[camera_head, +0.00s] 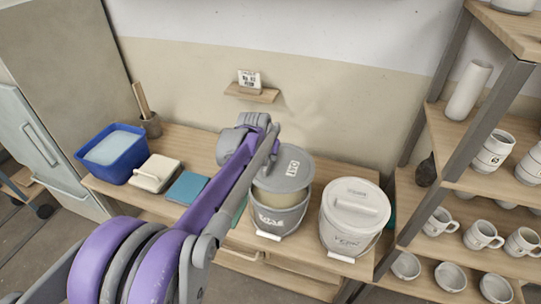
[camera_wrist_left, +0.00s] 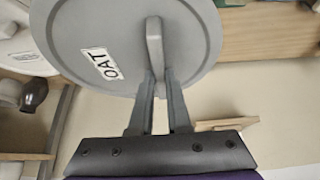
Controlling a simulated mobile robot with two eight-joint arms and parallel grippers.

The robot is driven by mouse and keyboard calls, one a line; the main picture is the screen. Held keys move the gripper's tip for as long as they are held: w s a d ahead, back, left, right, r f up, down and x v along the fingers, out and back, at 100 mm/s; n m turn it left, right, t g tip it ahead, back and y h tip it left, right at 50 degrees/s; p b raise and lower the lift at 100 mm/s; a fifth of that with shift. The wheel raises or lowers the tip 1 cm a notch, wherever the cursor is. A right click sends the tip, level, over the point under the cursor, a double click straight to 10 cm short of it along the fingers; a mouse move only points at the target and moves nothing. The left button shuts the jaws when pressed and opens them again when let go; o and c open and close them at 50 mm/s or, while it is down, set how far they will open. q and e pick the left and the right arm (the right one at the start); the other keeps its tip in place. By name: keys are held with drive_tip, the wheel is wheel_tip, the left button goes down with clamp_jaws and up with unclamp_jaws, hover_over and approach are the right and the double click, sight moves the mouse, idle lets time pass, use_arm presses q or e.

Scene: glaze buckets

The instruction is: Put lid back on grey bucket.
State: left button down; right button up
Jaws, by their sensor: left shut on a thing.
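The grey lid (camera_head: 291,172) is a round disc with a white label reading OAT and a raised bar handle. My left gripper (camera_wrist_left: 157,78) is shut on that handle, and the lid (camera_wrist_left: 195,45) fills the upper part of the left wrist view. My arm covers part of the lid and the bucket's left side. I cannot tell whether lid and rim touch. My right gripper is not in view.
A white lidded bucket (camera_head: 352,222) stands close on the right. Left on the wooden bench are a blue tub (camera_head: 112,152), a cream box (camera_head: 155,173) and a teal tile (camera_head: 187,188). A small wall shelf (camera_head: 251,95) is behind; shelves of mugs (camera_head: 482,235) stand right.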

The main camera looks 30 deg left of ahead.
sight(270, 168)
use_arm(q)
drive_tip(key=shift+s+f, duration=0.2)
drive_tip(key=shift+f, duration=0.2)
drive_tip(key=shift+d+f+b, duration=0.1)
drive_tip(key=shift+f+b, duration=0.2)
drive_tip(key=shift+b, duration=0.15)
drive_tip(key=shift+f+b, duration=1.2)
drive_tip(key=shift+f, duration=1.15)
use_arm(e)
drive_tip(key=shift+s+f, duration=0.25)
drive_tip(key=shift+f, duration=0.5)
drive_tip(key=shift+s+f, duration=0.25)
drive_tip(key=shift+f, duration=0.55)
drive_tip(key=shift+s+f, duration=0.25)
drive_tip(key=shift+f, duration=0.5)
use_arm(q)
drive_tip(key=shift+f+b, duration=0.55)
drive_tip(key=shift+f, duration=0.3)
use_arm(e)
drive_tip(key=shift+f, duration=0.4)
use_arm(q)
drive_tip(key=shift+c, duration=1.6)
unclamp_jaws()
drive_tip(key=shift+r, duration=0.15)
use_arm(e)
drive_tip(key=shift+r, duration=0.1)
